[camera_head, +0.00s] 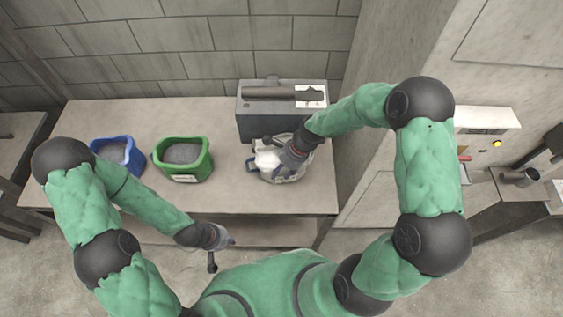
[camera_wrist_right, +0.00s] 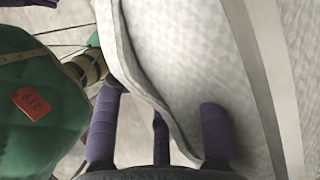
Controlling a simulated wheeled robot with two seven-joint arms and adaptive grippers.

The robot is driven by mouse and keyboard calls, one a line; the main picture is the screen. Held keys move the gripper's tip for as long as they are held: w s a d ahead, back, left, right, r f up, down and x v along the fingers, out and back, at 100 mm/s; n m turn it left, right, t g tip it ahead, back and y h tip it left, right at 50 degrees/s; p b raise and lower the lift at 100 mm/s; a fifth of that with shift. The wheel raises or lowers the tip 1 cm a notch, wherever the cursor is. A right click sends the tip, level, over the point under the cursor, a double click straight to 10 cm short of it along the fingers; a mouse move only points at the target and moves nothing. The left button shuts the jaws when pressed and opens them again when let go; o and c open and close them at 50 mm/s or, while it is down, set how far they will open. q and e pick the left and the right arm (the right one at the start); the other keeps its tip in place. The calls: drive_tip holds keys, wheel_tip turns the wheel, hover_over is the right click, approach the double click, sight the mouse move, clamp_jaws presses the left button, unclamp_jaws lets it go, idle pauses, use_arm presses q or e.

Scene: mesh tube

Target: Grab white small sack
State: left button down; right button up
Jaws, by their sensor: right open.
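The white small sack (camera_head: 268,164) sits on the table at its right part, in front of a grey box. My right gripper (camera_head: 282,156) is over the sack in the head view and hides part of it. In the right wrist view, the sack's pale textured surface (camera_wrist_right: 185,60) fills the middle and right. My right gripper (camera_wrist_right: 160,105) is open, with purple-grey fingers spread close against the sack; whether they touch it is unclear. My left gripper (camera_head: 219,249) is open and empty in front of the table's front edge.
A green container (camera_head: 183,177) and a blue container (camera_head: 117,165), both with grey contents, stand at the left of the table (camera_head: 240,195). The grey box (camera_head: 262,126) is behind the sack. A wall panel (camera_head: 370,190) rises at the right.

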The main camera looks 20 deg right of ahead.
drive_tip(key=shift+f, duration=0.2)
idle(0.3)
clamp_jaws()
